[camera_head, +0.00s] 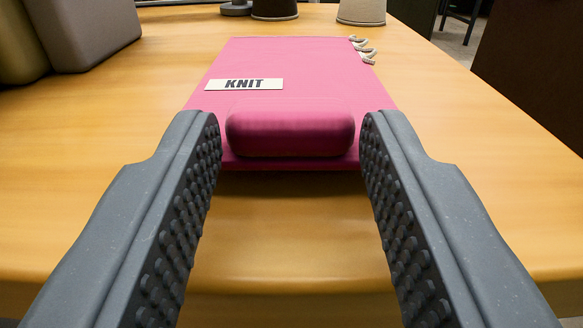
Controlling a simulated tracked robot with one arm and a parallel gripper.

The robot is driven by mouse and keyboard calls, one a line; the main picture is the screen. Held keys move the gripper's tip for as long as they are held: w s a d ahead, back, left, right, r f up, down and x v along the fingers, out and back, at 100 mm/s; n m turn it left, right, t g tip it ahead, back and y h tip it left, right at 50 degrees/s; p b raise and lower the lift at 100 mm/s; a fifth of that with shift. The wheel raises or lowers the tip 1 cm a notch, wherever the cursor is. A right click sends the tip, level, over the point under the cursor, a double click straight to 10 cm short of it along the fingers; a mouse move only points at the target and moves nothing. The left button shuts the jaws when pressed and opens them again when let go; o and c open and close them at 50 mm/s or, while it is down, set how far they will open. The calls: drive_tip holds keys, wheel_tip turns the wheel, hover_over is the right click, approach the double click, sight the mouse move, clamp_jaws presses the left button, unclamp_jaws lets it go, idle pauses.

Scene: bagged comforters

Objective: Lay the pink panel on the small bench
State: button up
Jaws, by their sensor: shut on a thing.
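The pink panel (300,65) is a flat sheet with a white "KNIT" label (244,84) and a thick rounded pink grip (290,128) at its near edge. Several small pale loops hang at its far right edge. My gripper (290,135) is shut on this rounded grip, one studded grey finger on each side. The panel extends away from me over a wooden top (480,150). A shadow lies under its near edge; I cannot tell whether it touches the wood. I cannot tell whether this top is the small bench.
Grey-brown rounded blocks (85,32) stand at the far left. A dark pot (274,9) and a pale pot (361,11) stand at the back, beyond the panel. The wood is clear to the right and in front. Its right edge slants beside a dark surface (535,65).

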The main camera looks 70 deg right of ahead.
drive_tip(key=shift+f, duration=0.5)
idle(0.3)
drive_tip(key=o, duration=1.6)
drive_tip(key=shift+s+a+r+p, duration=0.3)
drive_tip(key=shift+a+r+p, duration=0.05)
drive_tip(key=shift+a, duration=0.4)
drive_tip(key=shift+s+a+r+p, duration=0.3)
drive_tip(key=shift+a+p, duration=0.1)
drive_tip(key=shift+a, duration=0.4)
drive_tip(key=shift+s+a+r+p, duration=0.3)
drive_tip(key=shift+a+r+p, duration=0.05)
drive_tip(key=shift+a, duration=0.4)
